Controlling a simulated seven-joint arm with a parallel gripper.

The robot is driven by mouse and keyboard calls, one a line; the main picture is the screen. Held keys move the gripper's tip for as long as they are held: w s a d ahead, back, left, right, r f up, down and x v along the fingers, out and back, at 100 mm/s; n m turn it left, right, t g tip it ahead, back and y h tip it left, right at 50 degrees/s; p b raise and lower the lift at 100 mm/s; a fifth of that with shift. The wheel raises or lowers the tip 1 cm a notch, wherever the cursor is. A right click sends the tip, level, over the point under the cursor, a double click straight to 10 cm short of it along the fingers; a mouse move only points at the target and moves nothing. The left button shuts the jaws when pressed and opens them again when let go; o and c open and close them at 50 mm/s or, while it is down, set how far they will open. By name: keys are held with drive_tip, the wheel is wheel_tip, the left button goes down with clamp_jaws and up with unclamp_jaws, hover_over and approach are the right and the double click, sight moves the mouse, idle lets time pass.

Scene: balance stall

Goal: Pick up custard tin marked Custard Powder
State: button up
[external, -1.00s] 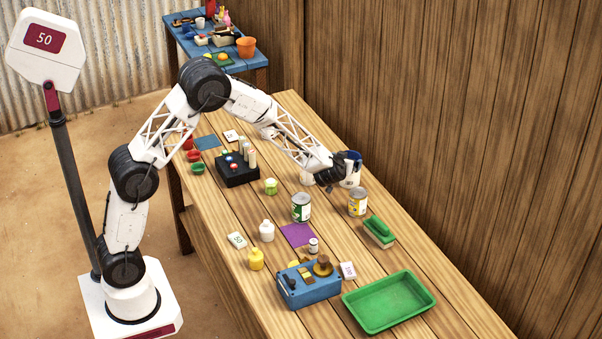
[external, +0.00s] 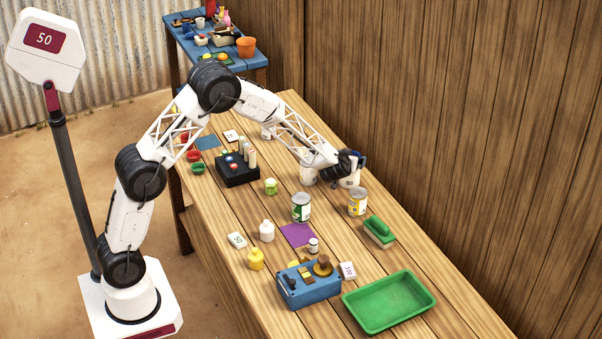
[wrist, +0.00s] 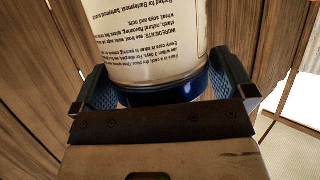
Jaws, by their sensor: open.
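A cream tin with a blue rim (wrist: 150,50) fills the top of the wrist view. Dark small print on ingredients and storage shows on it, upside down; no product name is visible, so I cannot confirm it is the custard tin. My gripper (wrist: 165,92) is open, its blue-padded fingers on either side of the tin's blue-rimmed end. Whether they touch it I cannot tell. In the external view my gripper (external: 355,162) is at a pale tin (external: 350,181) near the wall side of the table, partly covering it.
Another pale container (external: 308,177) stands close on the left. A green-and-white tin (external: 301,208) and a yellow-labelled tin (external: 358,202) stand nearer the camera. The plank wall is behind.

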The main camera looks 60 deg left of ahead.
drive_tip(key=shift+c, duration=0.2)
idle(0.4)
drive_tip(key=c, duration=1.2)
drive_tip(key=shift+c, duration=0.2)
drive_tip(key=shift+r, duration=0.1)
drive_tip(key=shift+r, duration=4.95)
